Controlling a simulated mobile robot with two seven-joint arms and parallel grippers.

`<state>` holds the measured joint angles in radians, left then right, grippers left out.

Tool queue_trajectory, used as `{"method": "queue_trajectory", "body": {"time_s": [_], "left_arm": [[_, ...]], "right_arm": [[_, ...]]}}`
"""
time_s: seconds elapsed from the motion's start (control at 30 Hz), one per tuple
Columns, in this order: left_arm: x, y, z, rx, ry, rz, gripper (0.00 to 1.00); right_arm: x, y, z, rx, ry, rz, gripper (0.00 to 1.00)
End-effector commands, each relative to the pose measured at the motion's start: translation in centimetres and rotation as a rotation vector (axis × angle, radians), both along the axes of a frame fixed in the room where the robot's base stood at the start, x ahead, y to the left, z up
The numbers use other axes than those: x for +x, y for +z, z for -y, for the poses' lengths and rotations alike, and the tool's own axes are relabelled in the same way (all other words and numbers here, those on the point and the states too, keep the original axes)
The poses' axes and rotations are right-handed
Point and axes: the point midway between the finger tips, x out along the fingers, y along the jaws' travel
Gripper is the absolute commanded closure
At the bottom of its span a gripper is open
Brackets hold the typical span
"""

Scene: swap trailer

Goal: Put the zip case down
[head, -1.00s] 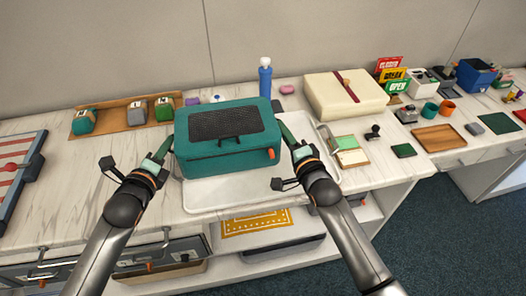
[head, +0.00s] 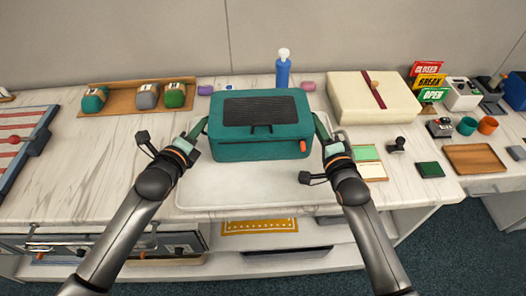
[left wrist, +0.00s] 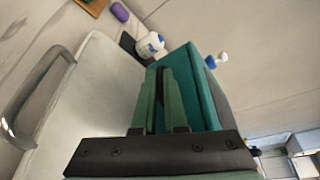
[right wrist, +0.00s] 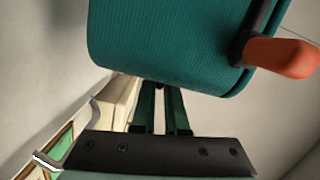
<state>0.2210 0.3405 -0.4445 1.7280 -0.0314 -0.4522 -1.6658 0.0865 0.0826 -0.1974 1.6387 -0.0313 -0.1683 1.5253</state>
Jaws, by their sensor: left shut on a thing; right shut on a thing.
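The zip case (head: 260,151) is a teal box with a dark mesh panel on its lid, a dark front handle and an orange zip pull. It is held level between my two grippers, over the pale tray (head: 255,187); I cannot tell whether its underside touches the tray. My left gripper (head: 203,128) is shut on its left side, and its green fingers meet the case in the left wrist view (left wrist: 165,95). My right gripper (head: 320,128) is shut on its right side; in the right wrist view the case (right wrist: 170,50) hides the fingertips.
A blue bottle (head: 283,72) stands behind the case. A cream box (head: 365,100) stands to the right, with a green-and-cream pad (head: 368,162) and a stamp (head: 397,145) nearby. A wooden rack (head: 135,97) is at the back left.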

Motion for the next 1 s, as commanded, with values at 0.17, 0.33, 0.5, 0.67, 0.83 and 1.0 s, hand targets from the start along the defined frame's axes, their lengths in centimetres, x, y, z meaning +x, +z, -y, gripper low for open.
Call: {"method": "queue_trajectory", "body": {"time_s": [0.17,0.33,0.5,0.67,0.83,1.0], "left_arm": [[0.1,-0.1,-0.2,0.000,0.003,0.007,1.00],[0.1,0.0,-0.2,0.000,0.003,0.007,1.00],[0.1,-0.1,-0.2,0.000,0.003,0.007,1.00],[0.1,-0.3,-0.2,0.000,0.003,0.007,1.00],[0.1,-0.9,-0.2,0.000,0.003,0.007,1.00],[0.1,-1.8,-0.1,0.000,0.003,0.007,1.00]], "right_arm": [[0.1,-0.2,0.1,-0.002,-0.002,0.005,1.00],[0.1,-0.1,0.2,-0.002,-0.002,0.005,1.00],[0.1,-0.2,0.2,-0.002,-0.002,0.005,1.00],[0.1,-0.4,0.1,-0.002,-0.002,0.005,1.00],[0.1,-1.0,0.2,-0.002,-0.002,0.005,1.00],[0.0,-1.9,0.1,-0.002,-0.002,0.005,1.00]]}}
